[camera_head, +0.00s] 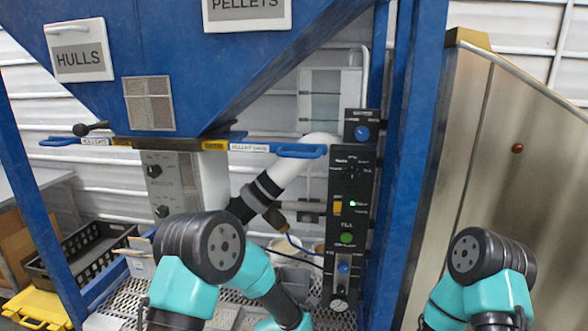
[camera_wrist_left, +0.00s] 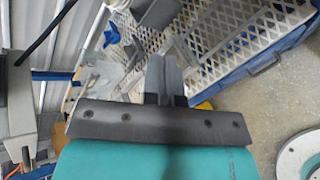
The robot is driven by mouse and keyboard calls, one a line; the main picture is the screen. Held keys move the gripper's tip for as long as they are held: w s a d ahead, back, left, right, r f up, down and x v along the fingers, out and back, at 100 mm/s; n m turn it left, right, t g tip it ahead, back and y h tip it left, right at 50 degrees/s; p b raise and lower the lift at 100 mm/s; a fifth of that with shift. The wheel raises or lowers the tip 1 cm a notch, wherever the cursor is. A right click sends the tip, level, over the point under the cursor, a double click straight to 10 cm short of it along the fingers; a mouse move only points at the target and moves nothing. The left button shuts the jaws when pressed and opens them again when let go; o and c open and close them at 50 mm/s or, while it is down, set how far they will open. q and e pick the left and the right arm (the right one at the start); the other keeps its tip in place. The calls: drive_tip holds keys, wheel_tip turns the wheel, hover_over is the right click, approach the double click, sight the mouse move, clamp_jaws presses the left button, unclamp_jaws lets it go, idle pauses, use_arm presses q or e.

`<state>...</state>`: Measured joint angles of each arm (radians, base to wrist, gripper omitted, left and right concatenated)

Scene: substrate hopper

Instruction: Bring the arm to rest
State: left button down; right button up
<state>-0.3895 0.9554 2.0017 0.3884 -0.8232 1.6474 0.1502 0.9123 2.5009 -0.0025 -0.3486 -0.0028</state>
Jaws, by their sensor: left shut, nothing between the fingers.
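In the left wrist view my left gripper (camera_wrist_left: 163,78) shows as two grey fingers closed together, with nothing between them. Its fingers point toward a white mesh grating (camera_wrist_left: 118,38) and touch nothing that I can make out. In the head view my left arm is bent in front of the hopper stand, and its fingers are not visible. My right arm shows only its elbow and nearby links at the lower right; its gripper is out of view. The blue hopper (camera_head: 185,60) with the HULLS label (camera_head: 78,58) and the PELLETS label (camera_head: 247,8) stands above.
A black control panel (camera_head: 350,190) with a lit green light hangs beside a blue post (camera_head: 405,160). Two blue slide-gate handles (camera_head: 300,151) (camera_head: 62,141) stick out under the hopper. A black crate (camera_head: 62,262) and a yellow case (camera_head: 38,307) lie at left. A metal cabinet (camera_head: 500,170) stands right.

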use_arm(q)
drive_tip(key=s+a+f+m+g, duration=0.6)
drive_tip(key=s+a+f+m, duration=0.55)
drive_tip(key=s+a, duration=0.2)
drive_tip(key=s+a+f+m+g, duration=0.2)
drive_tip(key=s+a+m, duration=0.2)
drive_tip(key=s, duration=0.3)
drive_tip(key=s+a+f+m+g, duration=0.1)
drive_tip(key=s+a+m, duration=0.3)
drive_tip(key=s, duration=0.4)
drive_tip(key=shift+s+f+g+h, duration=0.25)
drive_tip(key=shift+f+g+h, duration=0.1)
drive_tip(key=shift+g, duration=0.55)
